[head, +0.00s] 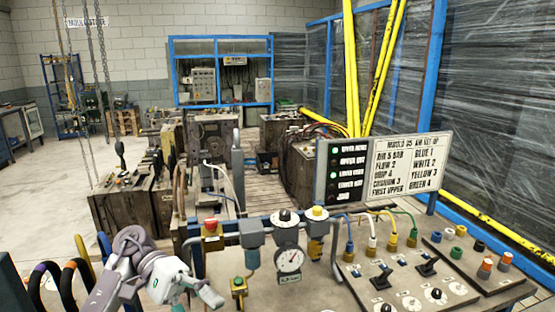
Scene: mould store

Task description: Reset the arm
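My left arm comes in at the lower left of the head view, bent at a grey joint. Its gripper (207,294) is low, near the bottom edge, in front of the control bench (330,290). The fingers point right and downward and are seen side-on, so their opening is unclear. I see nothing clearly held in them. My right arm and gripper are out of view.
Close by are a red button (211,225), a pressure gauge (289,260), a small green-and-yellow box (239,290), colored hoses (391,228) and a lettered board (385,168). Mould blocks (130,200) stand behind. Chains (101,50) hang at left; floor (50,190) beyond is open.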

